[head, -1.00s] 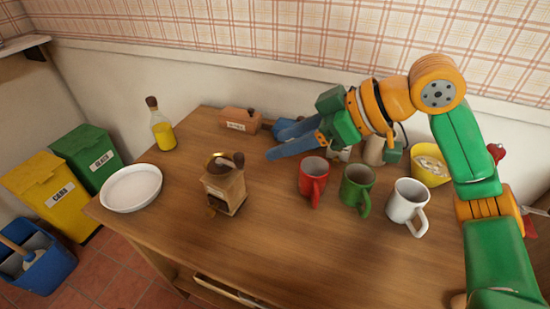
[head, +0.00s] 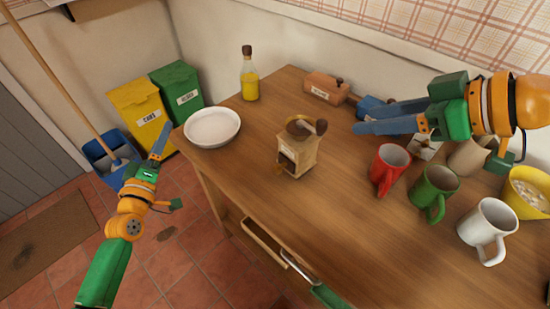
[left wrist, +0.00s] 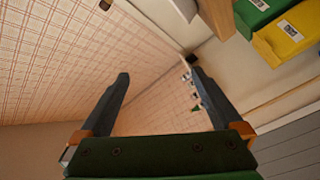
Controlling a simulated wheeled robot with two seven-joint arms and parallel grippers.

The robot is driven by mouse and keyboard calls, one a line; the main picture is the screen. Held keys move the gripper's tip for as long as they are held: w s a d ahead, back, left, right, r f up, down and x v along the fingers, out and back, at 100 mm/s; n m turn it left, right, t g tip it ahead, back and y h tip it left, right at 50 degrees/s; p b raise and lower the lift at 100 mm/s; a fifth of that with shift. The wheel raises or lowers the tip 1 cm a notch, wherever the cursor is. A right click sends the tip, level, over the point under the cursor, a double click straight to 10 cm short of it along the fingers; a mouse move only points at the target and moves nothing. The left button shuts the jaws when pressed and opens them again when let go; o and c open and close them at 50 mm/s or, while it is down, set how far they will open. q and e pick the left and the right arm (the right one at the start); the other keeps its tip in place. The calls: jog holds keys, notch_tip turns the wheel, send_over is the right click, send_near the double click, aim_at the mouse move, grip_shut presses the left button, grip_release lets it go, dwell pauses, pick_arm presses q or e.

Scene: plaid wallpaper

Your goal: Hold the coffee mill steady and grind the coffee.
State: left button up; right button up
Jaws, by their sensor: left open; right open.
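The wooden coffee mill (head: 298,155) stands upright on the table, with a dark crank and knob (head: 308,126) on top. My right gripper (head: 362,122) is open and empty above the table, to the right of the mill and apart from it. My left gripper (head: 160,143) is beyond the table's left edge, below and left of the white plate, far from the mill. The left wrist view shows its two fingers (left wrist: 160,74) spread with nothing between them. The mill cannot be made out in that view.
A white plate (head: 212,127) and an oil bottle (head: 249,80) stand left of the mill. Red (head: 389,168), green (head: 434,192) and white (head: 487,228) mugs stand to its right. A drawer (head: 266,243) is partly open at the front.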

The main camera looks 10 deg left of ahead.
aim_at(299, 145)
pick_arm(q)
jog(key=d+n+g+h, duration=0.1)
jog(key=d+n+h, duration=0.2)
jog(key=d, duration=0.4)
jog(key=d+n+g+h, duration=0.1)
jog(key=d+n+h, duration=0.3)
jog(key=d+n, duration=0.2)
jog(key=d+r+n+g+h, duration=0.1)
jog(key=d+n+h, duration=0.3)
jog(key=d, duration=0.6)
jog(key=d+n, duration=0.1)
jog(key=s+d+n+g+h, duration=0.1)
jog(key=d, duration=0.1)
jog(key=s+d+f+n+g+h, duration=0.1)
jog(key=d, duration=0.1)
jog(key=shift+s, duration=0.2)
jog(key=x, duration=0.7)
jog(key=shift+d, duration=0.1)
grip_shut()
